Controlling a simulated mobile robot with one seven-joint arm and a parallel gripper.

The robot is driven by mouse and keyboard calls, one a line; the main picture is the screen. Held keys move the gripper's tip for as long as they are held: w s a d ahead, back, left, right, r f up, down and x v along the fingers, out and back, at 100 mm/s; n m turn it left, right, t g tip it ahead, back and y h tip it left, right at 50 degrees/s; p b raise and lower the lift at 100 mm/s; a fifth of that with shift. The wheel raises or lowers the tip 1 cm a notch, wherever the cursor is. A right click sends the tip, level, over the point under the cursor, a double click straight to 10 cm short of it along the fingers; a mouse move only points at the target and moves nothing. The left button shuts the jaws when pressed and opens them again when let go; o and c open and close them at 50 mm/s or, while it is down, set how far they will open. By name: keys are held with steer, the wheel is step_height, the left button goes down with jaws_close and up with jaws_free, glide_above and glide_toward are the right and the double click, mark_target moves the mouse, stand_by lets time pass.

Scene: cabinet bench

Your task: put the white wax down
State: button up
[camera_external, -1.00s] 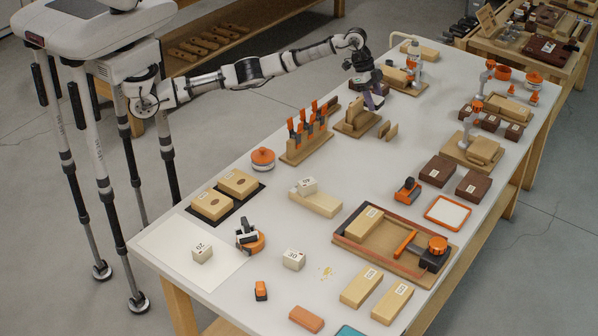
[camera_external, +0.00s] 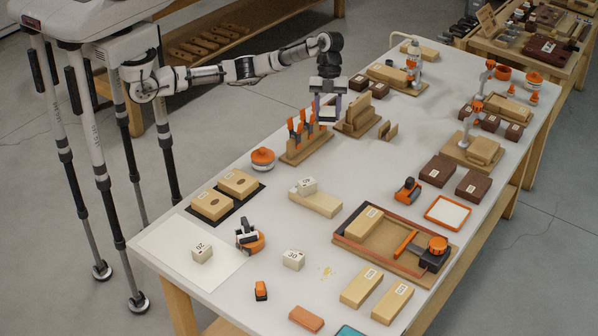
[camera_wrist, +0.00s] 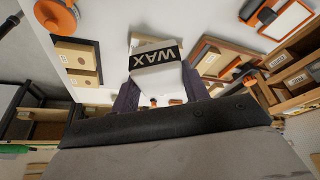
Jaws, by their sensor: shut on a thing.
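My gripper (camera_external: 328,110) is shut on the white wax (camera_wrist: 155,72), a pale block with a black band reading "WAX". The wrist view shows it between my two dark purple fingers. In the external view my gripper points down above the table, over the back end of the orange-handled tool rack, and the wax is small and hard to make out there. The wax appears held clear of the table top (camera_external: 240,300).
The rack with orange-handled tools (camera_external: 303,140) and a wooden holder (camera_external: 358,115) stand close below my gripper. A round orange-topped item (camera_external: 262,159) is nearer the front left.

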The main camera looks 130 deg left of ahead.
steer(key=s+d+m+g+p, duration=0.2)
steer(key=s+d+m, duration=0.4)
steer(key=s+d, duration=0.2)
steer(key=h+p, duration=0.1)
glide_above(287, 181)
steer(key=a, duration=0.1)
steer(key=f, duration=1.5)
steer(key=shift+a+f, duration=0.2)
steer(key=shift+f, duration=0.05)
steer(key=shift+f+p, duration=0.4)
steer(key=shift+f, duration=2.1)
steer(key=shift+f, duration=0.25)
steer(key=o, duration=1)
steer(key=shift+r, duration=0.1)
